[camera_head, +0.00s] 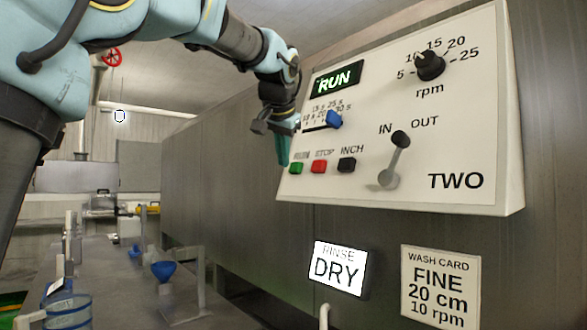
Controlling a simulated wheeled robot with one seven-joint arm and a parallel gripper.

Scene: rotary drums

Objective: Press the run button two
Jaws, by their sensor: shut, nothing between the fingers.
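The control panel marked TWO (455,181) is a cream box on the dark drum housing. Its green run button (297,167) is at the left of a row with a red stop button (319,166) and a black inch button (347,164). The gripper partly covers the panel's left edge.
A blue timer knob (334,119), a black rpm knob (430,65) and an IN/OUT lever (396,158) stick out from the panel. Below are a lit RINSE/DRY sign (338,268) and a wash card (440,287). A bench with a blue funnel (163,270) is at lower left.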

